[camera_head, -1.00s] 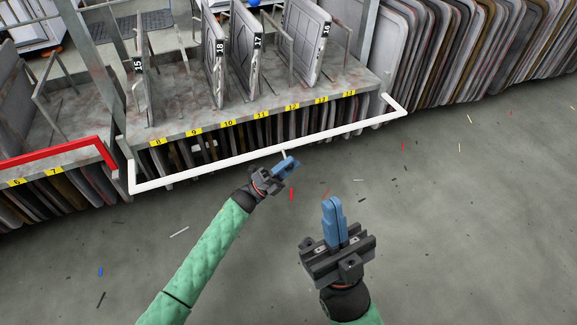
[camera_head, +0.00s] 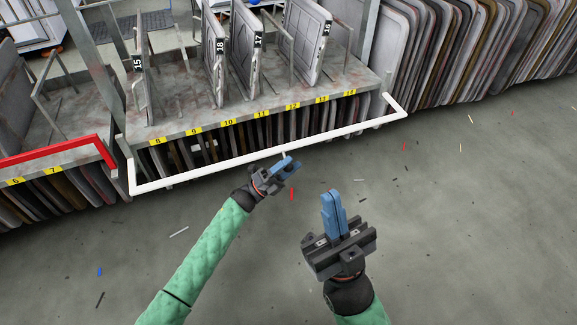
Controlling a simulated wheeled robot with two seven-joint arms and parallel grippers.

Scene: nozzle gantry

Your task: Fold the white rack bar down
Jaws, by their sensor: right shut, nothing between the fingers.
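The white rack bar (camera_head: 215,170) is a long U-shaped bar across the front of the middle rack. It stands out from the shelf edge, in front of the row of yellow number labels. My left gripper (camera_head: 288,163) is just below the middle of the bar in the picture, its blue fingers pointing up and right; whether it touches the bar or is open I cannot tell. My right gripper (camera_head: 333,212) is shut and empty, lower and to the right, over the floor, with its blue fingers pointing up and apart from the bar.
A red bar (camera_head: 60,153) fronts the neighbouring rack on the left. Numbered grey panels (camera_head: 246,52) stand upright on the shelf (camera_head: 180,118). Many panels (camera_head: 450,50) lean in a row at right. The floor (camera_head: 450,230) is open, with small scattered scraps.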

